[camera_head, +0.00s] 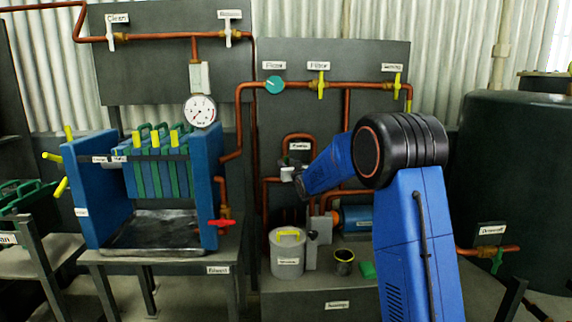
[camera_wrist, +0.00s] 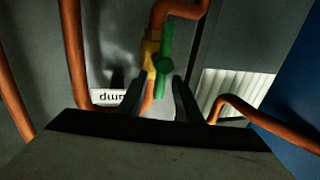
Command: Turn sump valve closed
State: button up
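In the wrist view, a valve with a green handle (camera_wrist: 165,62) sits on a copper pipe with a brass fitting (camera_wrist: 150,52). The handle lies roughly along the pipe. A white label (camera_wrist: 109,97) beside it is upside down and partly hidden; its visible letters fit "Sump". My gripper (camera_wrist: 160,88) is open, with its two dark fingers apart, one on each side of the handle's lower end in the picture. I cannot tell whether either finger touches it. In the head view, my blue arm reaches left to the pipes, and the valve and fingers cannot be made out.
Copper pipes run close on the left (camera_wrist: 72,50) and right (camera_wrist: 262,118) of the gripper in the wrist view. In the head view, a grey pot (camera_head: 287,255) stands below my arm, a blue filter press (camera_head: 90,190) left, and a dark tank (camera_head: 515,180) right.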

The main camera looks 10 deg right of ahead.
jog(key=shift+w, duration=0.65)
jog(key=shift+c, duration=0.6)
grip_shut()
jog(key=shift+s+d+f+m+t+h, duration=0.1)
jog(key=shift+d+f+m+t+h, duration=0.6)
jog(key=shift+m, duration=2.75)
jog(key=shift+s+d+f+m+t+h, duration=0.2)
jog(key=shift+m+h, duration=0.85)
jog(key=shift+m, duration=2.45)
jog(key=shift+d+f+m+t+h, duration=0.45)
jog(key=shift+f+m+h, duration=0.3)
jog(key=shift+m, duration=2.7)
jog(key=shift+r, duration=0.1)
